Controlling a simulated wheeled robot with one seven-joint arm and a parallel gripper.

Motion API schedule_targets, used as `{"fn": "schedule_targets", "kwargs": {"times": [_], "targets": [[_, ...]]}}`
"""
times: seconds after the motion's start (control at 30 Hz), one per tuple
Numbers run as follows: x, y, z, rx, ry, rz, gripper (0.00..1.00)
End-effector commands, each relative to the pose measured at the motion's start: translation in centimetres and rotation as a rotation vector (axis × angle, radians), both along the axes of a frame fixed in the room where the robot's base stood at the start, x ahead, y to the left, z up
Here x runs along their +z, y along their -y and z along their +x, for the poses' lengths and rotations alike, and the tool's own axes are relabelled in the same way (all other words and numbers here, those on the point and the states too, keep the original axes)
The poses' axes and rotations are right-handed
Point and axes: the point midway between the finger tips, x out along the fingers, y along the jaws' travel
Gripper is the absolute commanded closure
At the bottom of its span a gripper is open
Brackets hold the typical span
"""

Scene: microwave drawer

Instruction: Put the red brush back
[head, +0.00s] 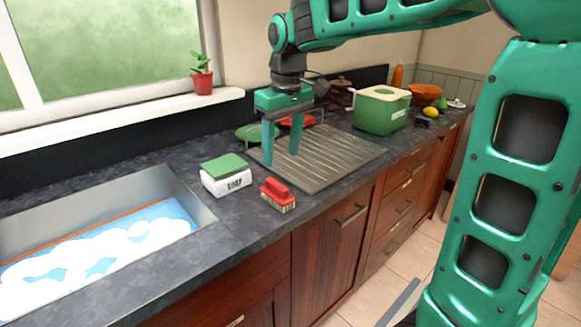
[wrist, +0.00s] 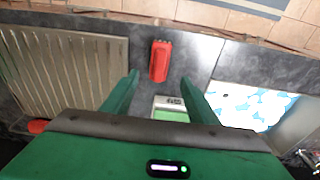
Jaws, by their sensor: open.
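The red brush (head: 277,194) lies bristles down on the dark counter, near the front edge, between the sink and the drying rack. It also shows in the wrist view (wrist: 160,61), beyond my fingertips. The white soap box with a green sponge on top (head: 226,176) stands left of the brush and partly shows between my fingers in the wrist view (wrist: 170,113). My gripper (head: 282,155) is open and empty, pointing down above the counter and the rack's left part, behind the brush. Its fingers do not touch the brush.
The sink (head: 178,190) with foamy water is at the left. The ridged drying rack (head: 335,158) is at the right, with green and red dishes behind it. A green box (head: 381,112) stands farther right. A potted plant (head: 202,80) is on the windowsill.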

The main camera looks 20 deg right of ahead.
Motion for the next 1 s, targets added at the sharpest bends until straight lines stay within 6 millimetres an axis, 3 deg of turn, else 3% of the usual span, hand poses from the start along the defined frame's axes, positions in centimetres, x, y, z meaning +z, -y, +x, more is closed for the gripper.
{"fn": "schedule_targets", "kwargs": {"times": [0.2, 0.33, 0.47, 0.63, 0.8, 0.9, 1.0], "targets": [[0.2, 0.2, -0.2, -0.007, 0.000, 0.000, 0.46], [-0.5, 3.0, -2.5, -0.092, -0.011, -0.003, 0.46], [-2.4, 8.4, -8.1, -0.280, -0.035, -0.004, 0.46], [-6.4, 14.2, -18.1, -0.568, -0.077, 0.003, 0.46], [-10.0, 16.3, -25.9, -0.773, -0.114, 0.015, 0.46], [-11.3, 16.6, -28.4, -0.841, -0.126, 0.020, 0.46], [-11.9, 16.6, -29.5, -0.869, -0.132, 0.022, 0.46]]}}
